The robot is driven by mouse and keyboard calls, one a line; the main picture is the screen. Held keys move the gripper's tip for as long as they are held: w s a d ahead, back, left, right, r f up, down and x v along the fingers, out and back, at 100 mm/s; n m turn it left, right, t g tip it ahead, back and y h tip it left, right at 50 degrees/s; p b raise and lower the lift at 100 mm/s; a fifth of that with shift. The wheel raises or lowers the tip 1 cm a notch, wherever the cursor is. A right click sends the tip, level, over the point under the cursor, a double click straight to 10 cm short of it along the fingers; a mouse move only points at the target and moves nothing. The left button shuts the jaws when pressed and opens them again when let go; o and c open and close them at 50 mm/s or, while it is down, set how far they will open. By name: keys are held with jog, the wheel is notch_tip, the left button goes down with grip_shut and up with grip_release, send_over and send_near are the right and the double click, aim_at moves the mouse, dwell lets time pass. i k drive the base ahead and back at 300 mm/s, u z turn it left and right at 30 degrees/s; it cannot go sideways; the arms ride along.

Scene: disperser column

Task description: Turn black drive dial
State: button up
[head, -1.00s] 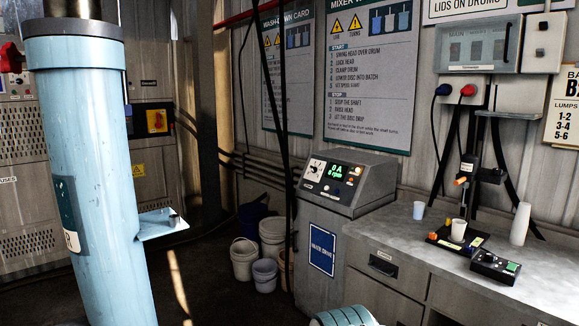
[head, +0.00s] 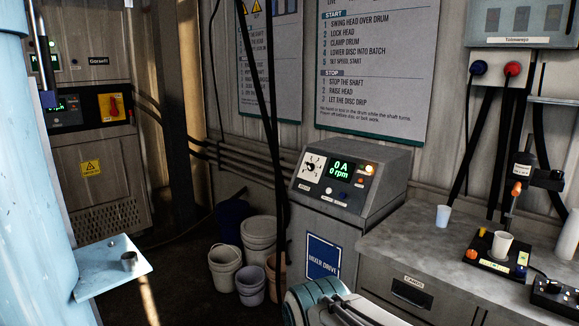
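The black drive dial (head: 312,165) sits on a white square plate at the left of the sloped panel of the grey mixer drive console (head: 349,190). Marks ring the dial. To its right a green display (head: 343,170) reads "0 A" and "0 rpm". An amber lamp (head: 371,168) glows at the panel's upper right, and small buttons sit below the display. Part of my arm shows at the bottom centre, below the console. My gripper's fingertips are not visible, and nothing of mine touches the dial.
A light-blue column (head: 35,180) with a flat bracket (head: 112,267) stands at the left. Several buckets (head: 225,266) stand on the floor left of the console. Black cables hang in front of its left side. A bench (head: 420,240) with cups and a control box adjoins on the right.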

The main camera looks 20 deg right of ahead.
aim_at(310, 165)
jog(key=z, duration=0.3)
jog(key=i, duration=2)
jog(key=z, duration=0.25)
